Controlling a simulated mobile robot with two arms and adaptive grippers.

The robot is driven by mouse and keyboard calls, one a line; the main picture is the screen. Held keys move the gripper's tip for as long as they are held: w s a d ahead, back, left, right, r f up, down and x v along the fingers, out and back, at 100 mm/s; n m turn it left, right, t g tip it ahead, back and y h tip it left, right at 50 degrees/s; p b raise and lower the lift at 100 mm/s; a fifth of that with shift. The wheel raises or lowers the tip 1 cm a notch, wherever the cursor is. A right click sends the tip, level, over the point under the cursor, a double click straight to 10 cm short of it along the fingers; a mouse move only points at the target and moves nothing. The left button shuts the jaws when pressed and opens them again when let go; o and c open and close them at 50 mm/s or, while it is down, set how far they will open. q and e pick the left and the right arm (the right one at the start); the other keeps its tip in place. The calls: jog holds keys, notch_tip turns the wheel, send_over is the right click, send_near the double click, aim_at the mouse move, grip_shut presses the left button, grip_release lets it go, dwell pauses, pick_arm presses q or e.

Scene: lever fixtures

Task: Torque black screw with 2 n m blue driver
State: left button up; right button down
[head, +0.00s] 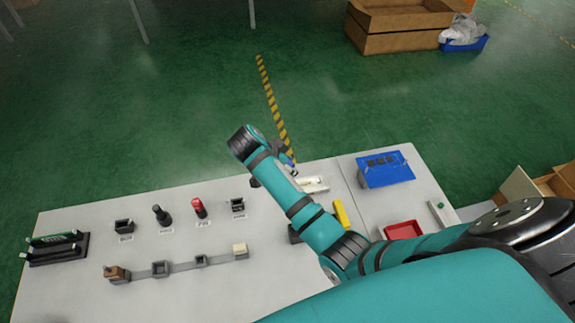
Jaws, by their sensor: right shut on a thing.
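My right arm reaches in from the right across the table. Its gripper (287,157) is at the table's far edge, partly hidden behind my wrist. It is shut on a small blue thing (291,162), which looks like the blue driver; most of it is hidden. A light fixture (313,184) lies just to the right of and below the gripper. I cannot make out the black screw. My left gripper is not in view.
A black-handled tool (161,214) and a red-handled tool (198,207) stand between two black holders (124,226) (238,205). A blue box (385,169), a yellow piece (341,214) and a red tray (403,231) lie right. A black rack (58,248) stands left.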

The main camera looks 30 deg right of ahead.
jog(key=shift+d+r, duration=0.1)
jog(key=shift+r+p, duration=0.75)
jog(key=shift+p, duration=0.2)
